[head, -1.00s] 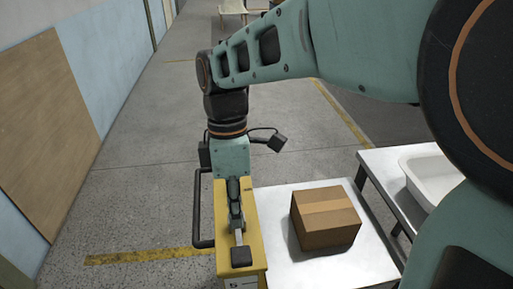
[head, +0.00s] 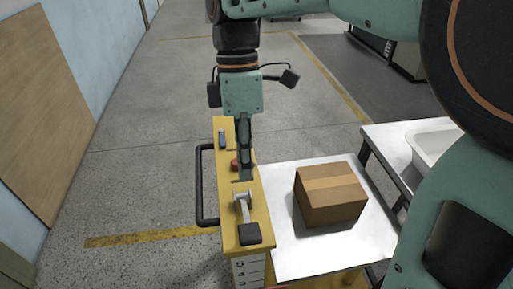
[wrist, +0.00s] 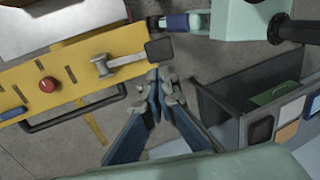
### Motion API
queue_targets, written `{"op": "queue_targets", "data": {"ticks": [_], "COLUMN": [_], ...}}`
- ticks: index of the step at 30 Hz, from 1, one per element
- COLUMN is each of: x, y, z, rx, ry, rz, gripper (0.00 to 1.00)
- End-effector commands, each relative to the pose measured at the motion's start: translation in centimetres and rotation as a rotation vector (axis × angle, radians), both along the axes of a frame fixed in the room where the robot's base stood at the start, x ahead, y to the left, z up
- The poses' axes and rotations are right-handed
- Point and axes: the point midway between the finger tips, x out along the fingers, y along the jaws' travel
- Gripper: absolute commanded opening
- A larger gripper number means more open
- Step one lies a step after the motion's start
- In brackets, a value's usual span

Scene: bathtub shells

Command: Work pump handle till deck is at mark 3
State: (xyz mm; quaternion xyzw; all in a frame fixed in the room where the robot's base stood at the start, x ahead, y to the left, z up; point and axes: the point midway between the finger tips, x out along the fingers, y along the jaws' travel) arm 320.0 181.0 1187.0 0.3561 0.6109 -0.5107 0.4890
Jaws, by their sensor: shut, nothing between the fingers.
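The pump handle is a grey metal lever with a black pad (head: 249,234), at the near end of the yellow console (head: 229,195). It also shows in the wrist view, its black pad (wrist: 159,50) just beyond my fingertips. My gripper (head: 245,176) is shut and empty, above the console behind the handle and apart from the pad; its fingers (wrist: 160,76) also show in the wrist view. The white deck (head: 294,258) sits right of the console. A numbered scale (head: 247,271) is on the console's near face; I cannot tell which mark the deck is at.
A cardboard box (head: 331,194) rests on the deck. A red button (head: 234,165) and a blue lever (head: 222,139) are on the console top. A black rail (head: 203,190) runs along its left side. A white tub (head: 436,146) stands on a bench at right. Floor at left is clear.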

Motion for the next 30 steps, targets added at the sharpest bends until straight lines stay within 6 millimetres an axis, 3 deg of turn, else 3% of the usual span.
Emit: {"op": "queue_targets", "data": {"ticks": [12, 18, 30], "x": [-2.4, -3.2, -3.5], "y": [-0.6, -0.8, -0.9], "z": [-8.1, -11.1, -12.5], "rx": [-0.002, -0.002, 0.000], "ry": [0.005, 0.004, 0.000], "rz": [0.000, 0.000, 0.000], "gripper": [0.00, 0.00, 0.00]}}
